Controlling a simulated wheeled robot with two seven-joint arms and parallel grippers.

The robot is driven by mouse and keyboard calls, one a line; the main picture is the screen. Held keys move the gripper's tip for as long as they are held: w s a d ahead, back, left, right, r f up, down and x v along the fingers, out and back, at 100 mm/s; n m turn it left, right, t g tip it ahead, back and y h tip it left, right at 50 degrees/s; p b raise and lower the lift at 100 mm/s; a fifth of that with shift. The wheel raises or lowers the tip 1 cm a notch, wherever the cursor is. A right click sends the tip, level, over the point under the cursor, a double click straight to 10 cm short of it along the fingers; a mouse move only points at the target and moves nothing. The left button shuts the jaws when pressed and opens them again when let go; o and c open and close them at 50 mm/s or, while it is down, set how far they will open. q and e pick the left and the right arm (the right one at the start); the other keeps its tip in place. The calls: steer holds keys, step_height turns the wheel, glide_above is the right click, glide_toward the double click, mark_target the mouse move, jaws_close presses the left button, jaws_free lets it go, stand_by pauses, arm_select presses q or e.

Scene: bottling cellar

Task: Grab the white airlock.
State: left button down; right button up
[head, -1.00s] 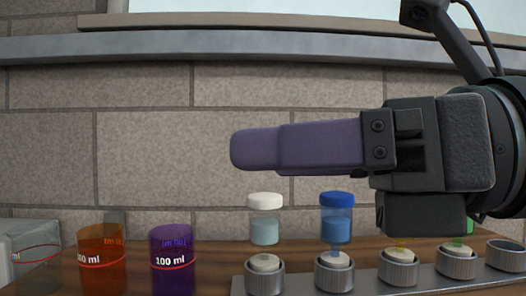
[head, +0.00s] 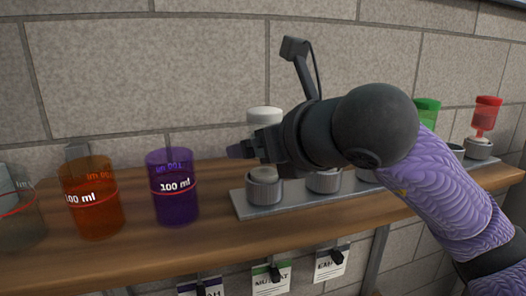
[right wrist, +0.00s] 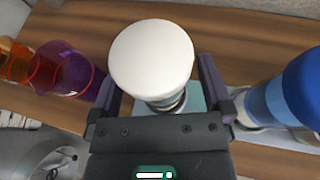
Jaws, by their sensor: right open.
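The white airlock, with a white cap and a clear body, stands over the first cup of the metal rack. In the head view its cap (head: 264,114) shows above my right gripper (head: 240,151), which hides much of its body. In the right wrist view the cap (right wrist: 152,58) lies between the two purple fingers, one on each side. The right gripper is open around the airlock, and I cannot tell whether a finger touches it. My left gripper is not in view.
The blue airlock (right wrist: 300,85) stands close beside the right finger in the right wrist view. A purple beaker (head: 172,188) and an orange beaker (head: 90,198) stand left of the rack (head: 285,206). Green (head: 427,110) and red (head: 487,110) airlocks stand farther right.

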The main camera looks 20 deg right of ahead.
jaws_close()
stand_by(0.3)
